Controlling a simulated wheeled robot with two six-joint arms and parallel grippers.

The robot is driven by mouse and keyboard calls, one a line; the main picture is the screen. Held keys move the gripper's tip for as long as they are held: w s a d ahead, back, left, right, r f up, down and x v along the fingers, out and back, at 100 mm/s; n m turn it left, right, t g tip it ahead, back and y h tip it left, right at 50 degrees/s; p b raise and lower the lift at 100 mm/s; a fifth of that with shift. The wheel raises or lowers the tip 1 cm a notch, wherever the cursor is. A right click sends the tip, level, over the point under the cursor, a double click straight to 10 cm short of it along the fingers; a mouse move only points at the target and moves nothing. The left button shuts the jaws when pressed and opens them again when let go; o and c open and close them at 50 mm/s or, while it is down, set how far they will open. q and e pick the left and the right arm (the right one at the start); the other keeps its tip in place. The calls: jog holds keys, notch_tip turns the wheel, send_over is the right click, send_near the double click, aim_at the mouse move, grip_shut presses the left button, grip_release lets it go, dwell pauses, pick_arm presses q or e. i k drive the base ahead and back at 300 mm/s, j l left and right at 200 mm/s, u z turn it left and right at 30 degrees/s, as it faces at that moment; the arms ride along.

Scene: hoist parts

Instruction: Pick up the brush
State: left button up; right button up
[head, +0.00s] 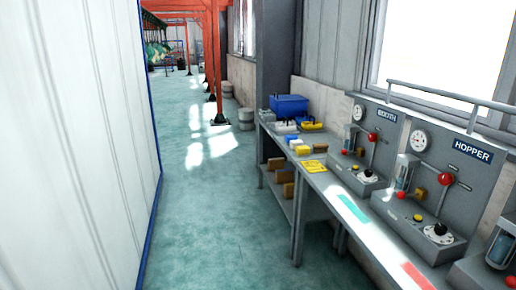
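I cannot make out a brush for certain. Small items lie on the far part of a grey workbench (322,183) on the right, too small to identify. They include a yellow piece (314,166), a yellow block (303,149) and white pieces near a blue bin (289,103). Brown blocks (285,190) sit at the bench's lower shelf level. Neither of my grippers is in view.
Grey panels with gauges and red knobs stand along the bench, one labelled HOPPER (472,151). A white wall (75,150) runs along the left. The green floor (215,215) between is clear.

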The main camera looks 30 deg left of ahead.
aim_at(318, 147)
jog(key=u, duration=0.55)
jog(key=z, duration=0.3)
jog(key=i+j+z, duration=0.8)
jog(key=k, duration=0.05)
